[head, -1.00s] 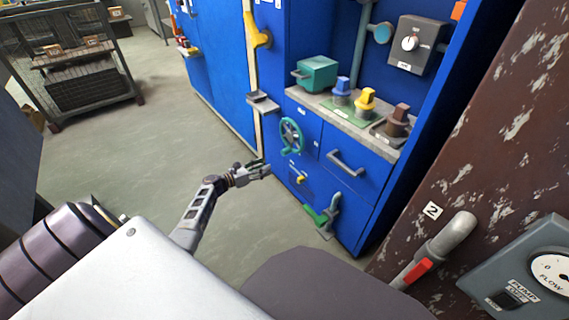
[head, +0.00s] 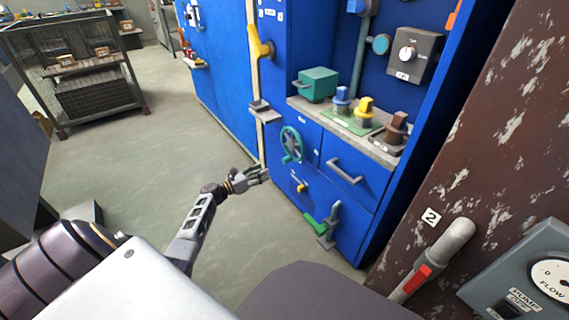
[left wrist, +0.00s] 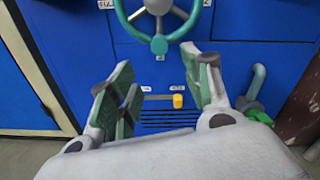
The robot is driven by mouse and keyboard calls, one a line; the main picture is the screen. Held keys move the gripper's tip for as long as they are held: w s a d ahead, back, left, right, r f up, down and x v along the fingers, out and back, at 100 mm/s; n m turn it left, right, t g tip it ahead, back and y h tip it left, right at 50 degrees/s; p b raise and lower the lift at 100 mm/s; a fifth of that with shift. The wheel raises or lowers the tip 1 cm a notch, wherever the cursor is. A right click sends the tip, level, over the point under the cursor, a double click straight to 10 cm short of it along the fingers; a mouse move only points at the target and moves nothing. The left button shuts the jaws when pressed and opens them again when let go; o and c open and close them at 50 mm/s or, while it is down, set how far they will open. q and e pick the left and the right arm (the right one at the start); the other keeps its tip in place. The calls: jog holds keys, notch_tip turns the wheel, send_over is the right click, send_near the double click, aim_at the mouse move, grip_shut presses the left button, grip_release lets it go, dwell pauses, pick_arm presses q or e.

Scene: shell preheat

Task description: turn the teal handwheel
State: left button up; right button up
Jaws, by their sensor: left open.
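The teal handwheel (head: 292,144) is mounted upright on the blue cabinet front, below the counter. Its lower part and a round teal knob show at the top of the left wrist view (left wrist: 159,44). My left gripper (head: 262,175) is open and empty, in front of the cabinet, below and to the left of the wheel. In the left wrist view its two fingers (left wrist: 163,85) are spread below the wheel, apart from it. My right gripper is not in view.
Below the wheel are a small yellow lever (head: 299,188) and a green-handled lever (head: 318,226). A drawer handle (head: 344,172) sticks out to the right. A small grey shelf (head: 265,112) juts out at upper left. Open floor lies left of the arm.

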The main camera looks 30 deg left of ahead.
aim_at(283, 162)
pick_arm(q)
jog(key=shift+b+x, duration=2.65)
jog(key=shift+x, duration=3.85)
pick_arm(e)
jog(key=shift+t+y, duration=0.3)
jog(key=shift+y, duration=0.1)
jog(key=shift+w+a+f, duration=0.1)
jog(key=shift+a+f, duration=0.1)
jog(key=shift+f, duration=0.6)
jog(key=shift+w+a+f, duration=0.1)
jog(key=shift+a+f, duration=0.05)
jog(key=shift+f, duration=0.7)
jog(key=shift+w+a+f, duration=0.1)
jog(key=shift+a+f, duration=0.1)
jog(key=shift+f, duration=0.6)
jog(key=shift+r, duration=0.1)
pick_arm(q)
grip_shut()
